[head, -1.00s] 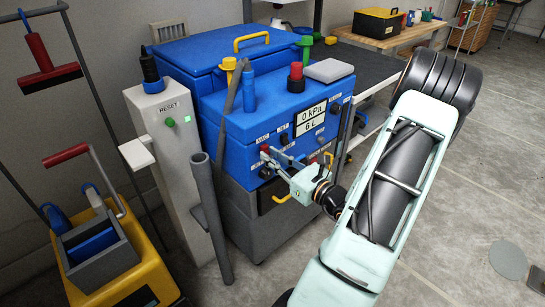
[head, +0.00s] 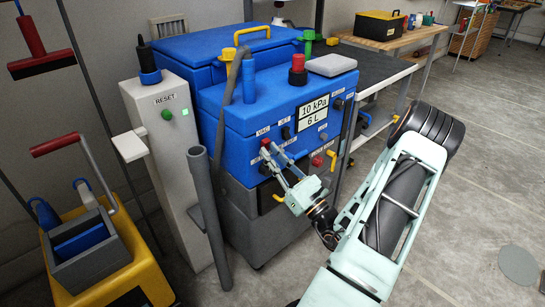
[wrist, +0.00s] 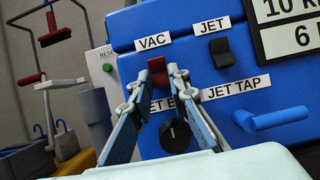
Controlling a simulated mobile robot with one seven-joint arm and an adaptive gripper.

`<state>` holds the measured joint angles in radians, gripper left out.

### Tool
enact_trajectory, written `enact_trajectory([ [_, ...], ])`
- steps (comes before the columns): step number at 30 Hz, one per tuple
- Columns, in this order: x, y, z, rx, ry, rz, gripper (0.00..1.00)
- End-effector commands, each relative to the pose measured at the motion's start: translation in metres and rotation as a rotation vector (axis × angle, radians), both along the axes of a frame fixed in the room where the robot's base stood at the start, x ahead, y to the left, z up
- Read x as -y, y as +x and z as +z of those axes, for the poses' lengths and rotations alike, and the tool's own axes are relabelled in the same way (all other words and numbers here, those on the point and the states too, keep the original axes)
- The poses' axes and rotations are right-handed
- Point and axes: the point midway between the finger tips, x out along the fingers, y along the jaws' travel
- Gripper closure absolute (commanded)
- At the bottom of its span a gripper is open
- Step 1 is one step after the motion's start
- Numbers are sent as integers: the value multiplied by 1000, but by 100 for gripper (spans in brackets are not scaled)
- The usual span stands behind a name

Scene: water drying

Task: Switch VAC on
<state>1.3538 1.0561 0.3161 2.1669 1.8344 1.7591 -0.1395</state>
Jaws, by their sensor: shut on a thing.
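The blue machine (head: 240,105) stands in the middle of the head view. Its front carries the red VAC switch (wrist: 157,65) under the VAC label (wrist: 153,41), and the switch also shows in the head view (head: 266,143). My gripper (wrist: 154,76) is at the panel, its fingertips on either side of the red switch and shut on it. The black JET switch (wrist: 221,52) is to its right. The display (head: 313,112) reads 10 kPa and 6 L.
A grey post with a green RESET button (head: 166,115) and a yellow cart (head: 140,270) stand left. The floor at right is open.

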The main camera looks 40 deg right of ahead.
Motion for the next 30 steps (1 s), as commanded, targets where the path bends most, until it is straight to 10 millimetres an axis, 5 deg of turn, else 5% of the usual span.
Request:
enact_trajectory([
  [5, 0, 0, 0, -2, 0, 0, 100],
  [6, 0, 0, 0, -2, 0, 0, 82],
  [10, 0, 0, 0, -2, 0, 0, 68],
  [22, 1, -7, -4, -3, 1, 0, 67],
  [30, 5, -55, -27, -5, 4, -4, 67],
])
